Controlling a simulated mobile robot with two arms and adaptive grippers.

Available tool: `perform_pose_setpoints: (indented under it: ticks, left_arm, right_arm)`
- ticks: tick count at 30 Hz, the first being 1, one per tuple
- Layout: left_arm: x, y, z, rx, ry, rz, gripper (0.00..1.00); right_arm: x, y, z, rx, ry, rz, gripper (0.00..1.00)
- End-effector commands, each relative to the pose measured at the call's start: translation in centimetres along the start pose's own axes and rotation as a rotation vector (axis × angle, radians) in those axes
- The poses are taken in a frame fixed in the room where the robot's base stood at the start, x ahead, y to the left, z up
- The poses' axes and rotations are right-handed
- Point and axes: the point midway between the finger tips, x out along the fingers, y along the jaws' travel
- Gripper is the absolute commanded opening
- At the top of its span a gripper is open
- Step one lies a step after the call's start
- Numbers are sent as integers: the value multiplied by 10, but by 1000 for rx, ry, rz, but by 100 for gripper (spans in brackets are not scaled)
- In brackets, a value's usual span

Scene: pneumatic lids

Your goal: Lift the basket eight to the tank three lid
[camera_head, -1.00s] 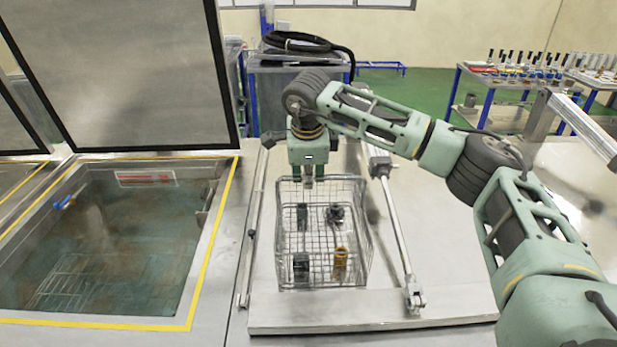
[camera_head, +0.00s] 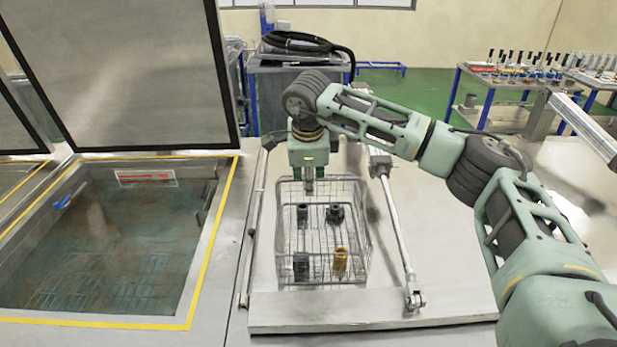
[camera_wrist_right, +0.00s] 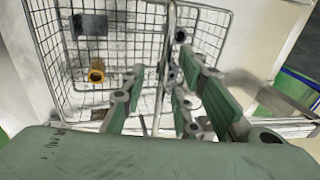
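A wire basket (camera_head: 362,240) stands upright on a shut, flat metal lid (camera_head: 440,270), with several small parts in it, one brass-coloured (camera_head: 340,260). I see no numbers on basket or lid. My right gripper (camera_head: 308,187) points down at the basket's far rim. In the right wrist view its fingers (camera_wrist_right: 160,95) reach beside the basket's wire side (camera_wrist_right: 170,40). A rim wire runs between them, but whether they press on it is unclear. The basket (camera_wrist_right: 215,45) also shows there, with the brass part (camera_wrist_right: 96,72). My left gripper is out of view.
An open tank (camera_head: 115,240) with liquid lies at the left, its raised lid (camera_head: 130,75) standing behind it. Metal struts (camera_head: 400,240) flank the basket. A black hose (camera_head: 300,42) lies on a bin behind. Tables with parts stand at the back right.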

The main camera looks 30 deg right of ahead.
Motion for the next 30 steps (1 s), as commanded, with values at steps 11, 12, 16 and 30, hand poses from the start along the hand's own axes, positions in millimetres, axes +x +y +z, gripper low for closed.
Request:
perform_pose_setpoints:
  ticks: [11, 12, 16, 30]
  left_arm:
    - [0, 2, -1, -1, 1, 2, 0]
    - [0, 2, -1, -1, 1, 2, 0]
    - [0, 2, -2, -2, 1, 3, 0]
    - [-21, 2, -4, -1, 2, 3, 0]
  right_arm:
    - [-66, -3, 1, 1, -8, -11, 28]
    - [-74, -3, 1, 1, -7, -11, 28]
    - [-98, -2, 1, 1, -7, -10, 28]
    - [-148, -10, 0, 1, -6, -9, 28]
